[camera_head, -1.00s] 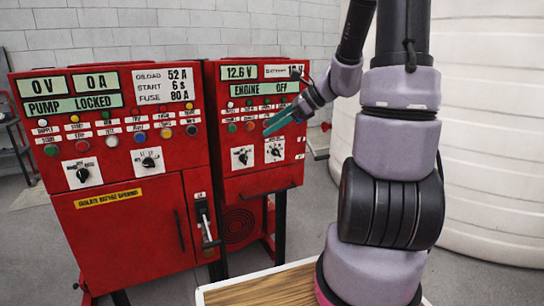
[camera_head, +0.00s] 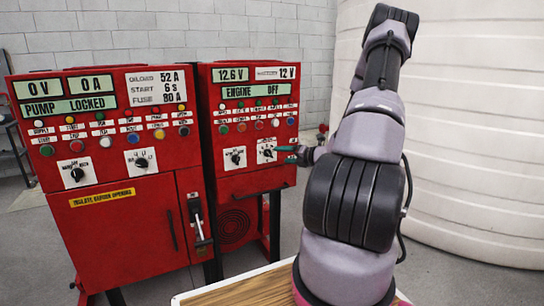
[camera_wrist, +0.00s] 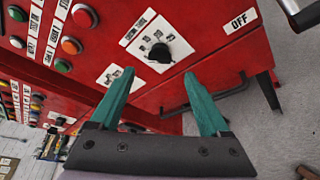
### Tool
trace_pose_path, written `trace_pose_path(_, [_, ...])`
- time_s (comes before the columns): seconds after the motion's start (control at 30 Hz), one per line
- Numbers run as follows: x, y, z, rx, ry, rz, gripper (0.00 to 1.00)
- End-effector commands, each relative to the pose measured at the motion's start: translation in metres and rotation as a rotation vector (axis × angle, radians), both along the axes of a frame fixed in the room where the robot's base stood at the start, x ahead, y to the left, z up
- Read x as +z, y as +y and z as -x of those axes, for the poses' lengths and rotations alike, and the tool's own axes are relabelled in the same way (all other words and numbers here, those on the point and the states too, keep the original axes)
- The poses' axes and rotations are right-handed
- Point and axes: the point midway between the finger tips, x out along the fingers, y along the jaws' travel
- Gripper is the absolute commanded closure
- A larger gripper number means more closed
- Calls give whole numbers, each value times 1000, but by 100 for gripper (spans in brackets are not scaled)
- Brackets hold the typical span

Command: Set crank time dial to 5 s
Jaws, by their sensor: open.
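The right-hand dial of the right red panel (camera_head: 267,150) is a black knob on a white plate. I take it as the crank time dial, but its label is too small to read. In the wrist view the black knob (camera_wrist: 158,53) has marks around it on its plate; its exact setting is unclear. My gripper (camera_wrist: 159,73) is open, its two teal fingers spread to either side of the knob, just below it in the picture, with nothing between them. In the head view my gripper (camera_head: 291,152) is at the dial's right side; contact cannot be told.
A second dial (camera_head: 235,157) sits left of it, and several coloured buttons run above. The left red panel (camera_head: 110,130) reads PUMP LOCKED and START 6 s. A wooden-topped table (camera_head: 235,290) is in front, a large white tank (camera_head: 450,130) at right.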

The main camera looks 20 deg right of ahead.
Motion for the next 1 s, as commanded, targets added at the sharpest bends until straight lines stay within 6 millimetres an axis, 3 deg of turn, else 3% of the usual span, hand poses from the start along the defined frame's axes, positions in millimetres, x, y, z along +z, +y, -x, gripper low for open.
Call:
trace_pose_path(0.1, [-6,9,-22,4,-1,0,20])
trace_pose_path(0.33, [-14,20,-54,4,-1,1,20])
trace_pose_path(0.77, [-17,23,-64,2,-1,1,20])
trace_pose_path(0.97, [-17,24,-64,3,0,1,93])
trace_pose_path(1.0, [-17,24,-64,3,0,1,100])
